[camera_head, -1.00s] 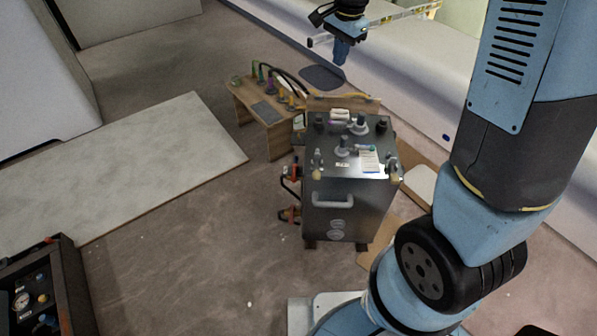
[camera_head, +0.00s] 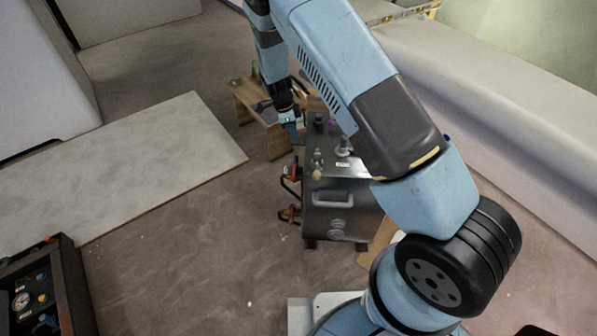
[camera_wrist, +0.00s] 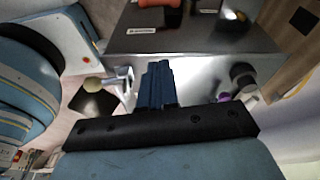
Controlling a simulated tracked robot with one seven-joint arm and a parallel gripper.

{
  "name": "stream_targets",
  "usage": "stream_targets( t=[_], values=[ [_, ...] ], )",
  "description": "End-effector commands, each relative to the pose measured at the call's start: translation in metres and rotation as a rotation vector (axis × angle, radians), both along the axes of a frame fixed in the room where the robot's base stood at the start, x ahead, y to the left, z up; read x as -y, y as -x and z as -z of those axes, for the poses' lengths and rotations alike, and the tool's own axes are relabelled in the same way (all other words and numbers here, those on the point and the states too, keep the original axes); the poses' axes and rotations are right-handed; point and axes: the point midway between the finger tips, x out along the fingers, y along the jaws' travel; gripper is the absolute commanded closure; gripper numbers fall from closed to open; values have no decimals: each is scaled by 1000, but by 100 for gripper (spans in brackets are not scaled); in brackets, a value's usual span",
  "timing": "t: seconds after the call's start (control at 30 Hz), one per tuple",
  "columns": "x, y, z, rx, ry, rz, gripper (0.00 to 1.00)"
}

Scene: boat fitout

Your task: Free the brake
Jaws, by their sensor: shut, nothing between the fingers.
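The metal cabinet (camera_head: 335,222) stands mid-floor with a grey front handle (camera_head: 333,199). Red-orange handled fittings (camera_head: 294,172) stick out on its left side. A small pale knob (camera_head: 317,175) sits at its top front left corner. I cannot tell which part is the brake. My gripper (camera_head: 292,121) is shut and empty at the cabinet's back left corner. In the wrist view its blue fingers (camera_wrist: 159,72) are together in front of the cabinet's metal face (camera_wrist: 195,70). A red-orange part (camera_wrist: 160,3), a black knob (camera_wrist: 243,78) and a pale ball knob (camera_wrist: 92,84) show there.
A small wooden bench (camera_head: 277,143) stands behind the cabinet on the left. A pale flat panel (camera_head: 130,155) lies at left. A dark box with gauges (camera_head: 40,295) is at lower left. The floor in front of the cabinet is clear.

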Motion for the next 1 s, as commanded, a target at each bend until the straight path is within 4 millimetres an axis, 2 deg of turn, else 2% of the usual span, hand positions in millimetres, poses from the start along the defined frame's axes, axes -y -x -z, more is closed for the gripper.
stream_targets(
  t=[0.03, 0.1, 0.2, 0.33, 0.5, 0.87, 1.0],
  values=[
    [-4, 2, 22, 0, 23, 21, 100],
    [-8, 4, 46, 9, 48, 54, 100],
    [-12, 8, 75, 22, 78, 93, 100],
    [-14, 11, 100, 36, 106, 130, 100],
    [-16, 13, 113, 45, 118, 149, 100],
    [-15, 13, 115, 45, 120, 151, 100],
    [-11, 13, 123, 45, 120, 152, 100]
  ],
)
